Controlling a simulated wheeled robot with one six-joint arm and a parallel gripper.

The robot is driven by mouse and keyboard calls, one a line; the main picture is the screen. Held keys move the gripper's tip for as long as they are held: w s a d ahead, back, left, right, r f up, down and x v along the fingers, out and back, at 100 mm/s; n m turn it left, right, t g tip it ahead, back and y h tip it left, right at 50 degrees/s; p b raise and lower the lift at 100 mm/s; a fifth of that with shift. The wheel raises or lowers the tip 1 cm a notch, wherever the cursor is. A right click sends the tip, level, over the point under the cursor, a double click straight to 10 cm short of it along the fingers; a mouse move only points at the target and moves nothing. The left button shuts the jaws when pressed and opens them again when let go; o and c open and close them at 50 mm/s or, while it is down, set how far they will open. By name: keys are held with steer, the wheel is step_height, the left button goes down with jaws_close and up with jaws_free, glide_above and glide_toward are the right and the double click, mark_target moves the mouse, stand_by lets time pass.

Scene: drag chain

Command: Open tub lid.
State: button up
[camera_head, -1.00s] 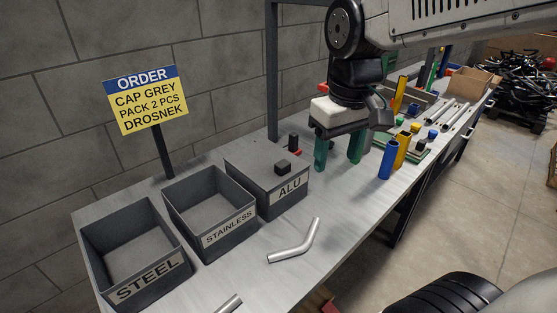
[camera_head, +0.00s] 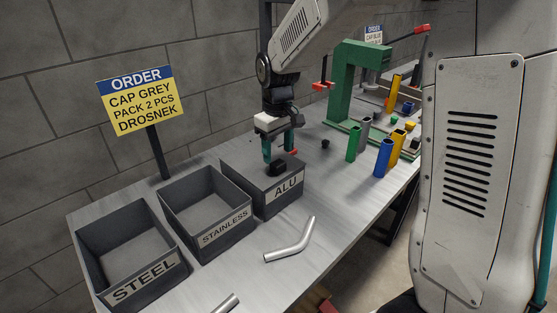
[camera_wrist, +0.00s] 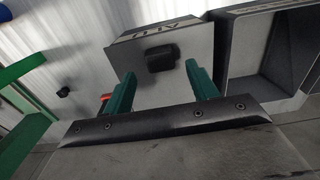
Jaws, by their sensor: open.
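The ALU tub (camera_head: 284,198) stands at the right end of a row of three grey tubs. A flat grey lid (camera_head: 243,173) covers it, with a black knob (camera_head: 277,169) on top. My gripper (camera_head: 278,150) is over the lid, pointing down, open and empty. In the wrist view the knob (camera_wrist: 161,58) lies between the lines of the two green fingers, just beyond their tips (camera_wrist: 160,72). I cannot tell how much height separates tips and knob. The lid lies flat on the tub.
The open STAINLESS tub (camera_head: 228,235) and STEEL tub (camera_head: 150,282) stand to the left. A bent metal tube (camera_head: 291,243) lies in front. A green press frame (camera_head: 350,80) and several coloured tubes, including a blue one (camera_head: 384,158), stand to the right. An order sign (camera_head: 140,97) stands behind.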

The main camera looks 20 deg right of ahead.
mark_target(278, 162)
steer(key=shift+f, duration=2)
jaws_close()
steer(key=shift+r, duration=0.1)
